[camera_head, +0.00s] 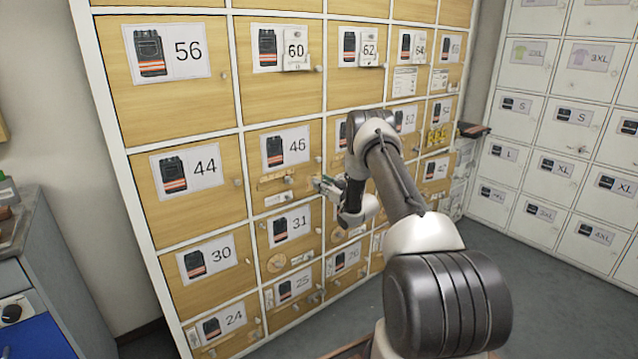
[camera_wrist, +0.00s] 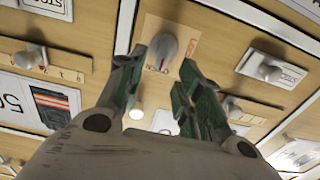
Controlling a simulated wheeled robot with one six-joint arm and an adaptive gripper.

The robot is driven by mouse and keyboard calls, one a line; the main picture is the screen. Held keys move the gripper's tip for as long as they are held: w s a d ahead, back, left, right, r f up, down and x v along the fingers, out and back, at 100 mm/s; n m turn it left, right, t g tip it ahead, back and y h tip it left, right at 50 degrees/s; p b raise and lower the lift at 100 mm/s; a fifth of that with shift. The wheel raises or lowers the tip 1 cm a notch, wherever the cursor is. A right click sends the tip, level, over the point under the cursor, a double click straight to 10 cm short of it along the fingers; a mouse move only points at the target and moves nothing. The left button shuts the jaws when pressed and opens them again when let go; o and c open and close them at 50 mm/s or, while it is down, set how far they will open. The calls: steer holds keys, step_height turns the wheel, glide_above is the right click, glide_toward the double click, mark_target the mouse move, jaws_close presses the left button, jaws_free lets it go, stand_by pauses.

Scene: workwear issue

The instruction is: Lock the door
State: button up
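A grey oval turn knob (camera_wrist: 163,50) sits on a tan plate (camera_wrist: 182,32) on a wooden locker door. Small printed words stand beside the knob, too small to read surely. My gripper (camera_wrist: 158,72) is open, with its two green-lined fingers on either side of the knob. The knob is near the fingertips, and no finger clearly touches it. In the head view my gripper (camera_head: 330,188) is by the lockers, just right of door 46 (camera_head: 285,160). My arm hides the door behind it, so its number cannot be read.
Wooden lockers with number cards, such as 44 (camera_head: 188,172) and 31 (camera_head: 290,224), surround the gripper. Other round knobs (camera_wrist: 268,70) stick out nearby. White lockers (camera_head: 560,130) stand at the right, and a grey cabinet (camera_head: 45,270) at the left. Grey floor shows at the lower right.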

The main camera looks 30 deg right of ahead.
mark_target(310, 183)
steer(key=shift+w+a, duration=0.2)
steer(key=shift+w, duration=1.2)
jaws_close()
steer(key=shift+a, duration=0.1)
steer(key=n, duration=0.4)
steer(key=a+n, duration=0.1)
steer(key=n, duration=0.3)
steer(key=shift+s+a+f+n, duration=0.1)
steer(key=shift+f+n, duration=0.1)
steer(key=shift+n, duration=0.1)
steer(key=n, duration=0.4)
steer(key=shift+a+f, duration=0.2)
steer(key=shift+f, duration=0.1)
steer(key=n, duration=0.5)
steer(key=shift+a+f, duration=0.1)
steer(key=shift+f, duration=0.3)
steer(key=shift+n, duration=0.3)
